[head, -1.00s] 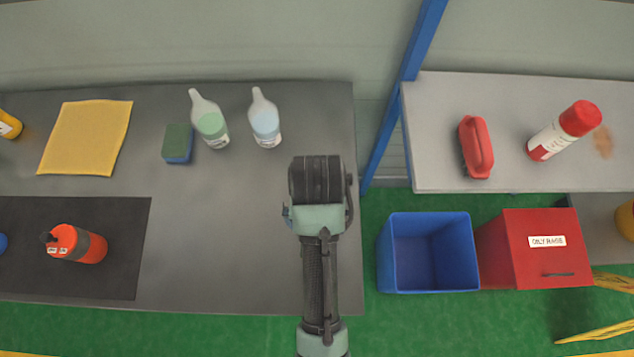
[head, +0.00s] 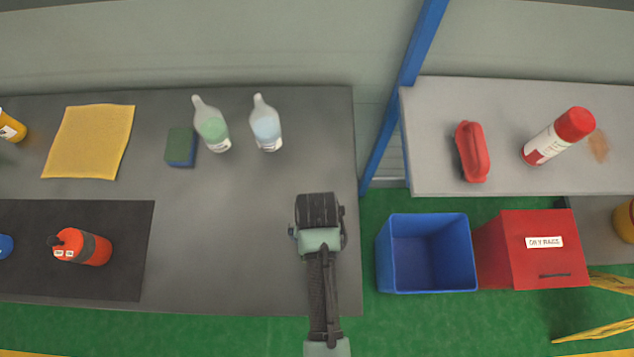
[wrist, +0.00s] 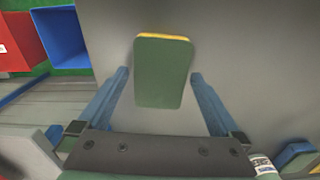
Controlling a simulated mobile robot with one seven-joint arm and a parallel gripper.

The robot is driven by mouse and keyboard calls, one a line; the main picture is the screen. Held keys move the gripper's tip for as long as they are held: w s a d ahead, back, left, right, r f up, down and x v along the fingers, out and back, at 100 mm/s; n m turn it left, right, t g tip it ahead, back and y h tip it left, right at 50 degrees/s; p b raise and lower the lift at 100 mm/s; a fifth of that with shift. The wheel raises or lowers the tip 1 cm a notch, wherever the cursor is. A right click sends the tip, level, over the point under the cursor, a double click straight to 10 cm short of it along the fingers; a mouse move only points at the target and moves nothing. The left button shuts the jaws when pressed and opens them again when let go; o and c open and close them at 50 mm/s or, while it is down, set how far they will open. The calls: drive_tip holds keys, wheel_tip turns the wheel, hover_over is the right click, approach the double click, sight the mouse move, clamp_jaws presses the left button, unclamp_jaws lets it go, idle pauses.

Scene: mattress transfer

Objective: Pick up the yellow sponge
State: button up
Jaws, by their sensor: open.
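The yellow sponge (wrist: 162,72) shows in the wrist view as a dark green pad with a thin yellow layer along its top edge. It lies on the grey table, between and beyond my two blue fingers. My gripper (wrist: 160,76) is open, with a finger on each side of the sponge and visible gaps to both. I cannot tell how high the fingertips are above the table. In the head view my gripper (head: 319,212) is over the right part of the table, and its wrist hides the fingers and this sponge.
A yellow cloth (head: 88,142) and an orange bottle (head: 83,247) lie left. A blue bin (head: 428,283) and red box (head: 545,265) are right.

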drive_tip(key=c, duration=1.2)
drive_tip(key=shift+o, duration=0.2)
wheel_tip(320, 180, up, 10)
drive_tip(key=b, duration=0.1)
